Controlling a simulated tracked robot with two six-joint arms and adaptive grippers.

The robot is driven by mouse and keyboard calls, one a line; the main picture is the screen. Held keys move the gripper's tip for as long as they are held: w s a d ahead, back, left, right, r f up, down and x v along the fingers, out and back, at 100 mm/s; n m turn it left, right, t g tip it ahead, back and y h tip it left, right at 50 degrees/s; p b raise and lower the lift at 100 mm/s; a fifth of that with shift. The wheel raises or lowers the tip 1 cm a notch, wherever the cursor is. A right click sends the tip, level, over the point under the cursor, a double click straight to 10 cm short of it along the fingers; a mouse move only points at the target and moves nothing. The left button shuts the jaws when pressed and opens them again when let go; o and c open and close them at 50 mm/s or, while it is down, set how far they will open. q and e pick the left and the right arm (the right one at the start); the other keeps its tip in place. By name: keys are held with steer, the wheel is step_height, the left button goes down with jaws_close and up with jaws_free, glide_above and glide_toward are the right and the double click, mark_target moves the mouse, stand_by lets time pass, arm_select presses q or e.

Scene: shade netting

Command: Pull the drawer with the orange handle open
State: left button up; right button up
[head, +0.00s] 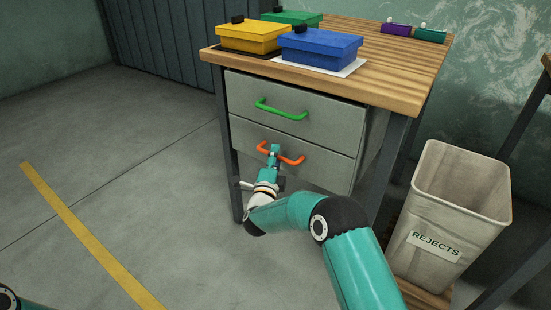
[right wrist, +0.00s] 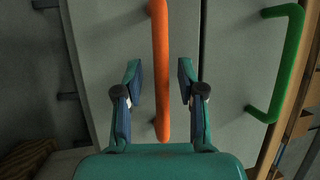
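The drawer with the orange handle (head: 310,158) is the lower of two grey drawers under the wooden table, and looks shut. Its orange handle (head: 295,160) is a horizontal bar in the head view; in the right wrist view the orange handle (right wrist: 161,60) runs upright. My right gripper (head: 275,150) is at the middle of this handle. In the right wrist view my right gripper (right wrist: 159,78) is open, with one finger on each side of the handle and gaps visible between. Contact is not visible. My left gripper is out of view.
The upper drawer has a green handle (head: 282,110). Yellow (head: 252,37), blue (head: 320,49) and green (head: 292,18) boxes stand on the tabletop (head: 400,78). A rejects bin (head: 455,205) stands at the right. The floor in front and left is clear.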

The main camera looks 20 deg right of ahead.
jaws_close()
stand_by(0.5)
